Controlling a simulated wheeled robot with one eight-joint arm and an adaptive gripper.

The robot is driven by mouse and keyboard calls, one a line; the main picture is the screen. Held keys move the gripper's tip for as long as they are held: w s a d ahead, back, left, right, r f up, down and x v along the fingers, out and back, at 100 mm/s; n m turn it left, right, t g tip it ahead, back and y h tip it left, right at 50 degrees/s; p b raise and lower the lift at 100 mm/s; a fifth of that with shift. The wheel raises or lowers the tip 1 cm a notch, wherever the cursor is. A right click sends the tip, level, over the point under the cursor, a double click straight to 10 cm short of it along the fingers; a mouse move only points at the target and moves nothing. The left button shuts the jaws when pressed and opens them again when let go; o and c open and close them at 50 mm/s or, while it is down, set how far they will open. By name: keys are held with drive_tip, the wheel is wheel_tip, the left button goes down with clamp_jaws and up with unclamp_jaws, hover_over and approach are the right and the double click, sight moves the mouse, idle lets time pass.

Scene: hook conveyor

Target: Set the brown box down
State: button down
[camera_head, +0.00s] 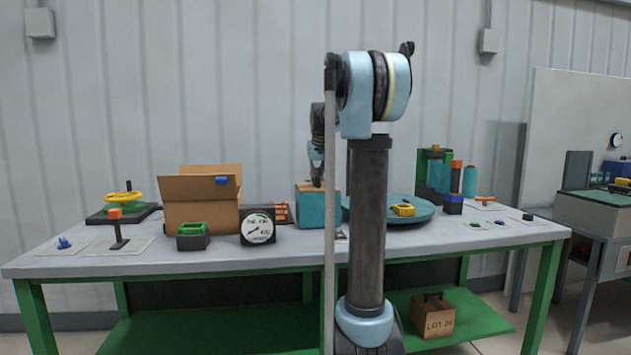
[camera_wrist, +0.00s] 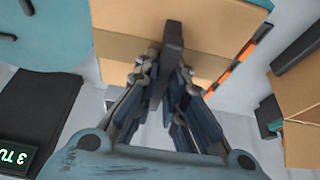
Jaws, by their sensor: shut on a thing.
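The brown box (camera_head: 308,187) has a brown top and a teal front face, seen in the head view at the middle of the workbench. In the wrist view its brown top (camera_wrist: 112,45) fills the upper middle, with a dark upright handle on it. My gripper (camera_head: 317,183) is above the box and shut on the dark handle; the wrist view shows its fingers (camera_wrist: 165,95) on either side. The box looks upright and low at the tabletop; I cannot tell whether its base touches.
The workbench (camera_head: 290,243) holds an open cardboard box (camera_head: 200,218) and a dial gauge (camera_head: 258,226) to the left. A teal turntable (camera_head: 425,212) stands close on the right. Another brown box (camera_head: 433,317), marked LOT 24, sits on the green lower shelf.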

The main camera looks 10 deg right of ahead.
drive_tip(key=c, duration=1.7)
unclamp_jaws()
drive_tip(key=shift+o, duration=0.2)
drive_tip(key=shift+r, duration=0.1)
drive_tip(key=v, duration=1.2)
drive_tip(key=shift+s, duration=0.1)
drive_tip(key=s+f, duration=0.8)
drive_tip(key=s, duration=0.3)
drive_tip(key=s+a+f+g, duration=0.1)
drive_tip(key=s+f, duration=0.8)
drive_tip(key=s, duration=0.3)
drive_tip(key=shift+a, duration=0.25)
drive_tip(key=shift+o, duration=0.5)
drive_tip(key=s+f+g, duration=0.1)
drive_tip(key=s+f, duration=1.9)
drive_tip(key=f, duration=0.2)
drive_tip(key=shift+a+f, duration=0.3)
drive_tip(key=shift+f, duration=0.1)
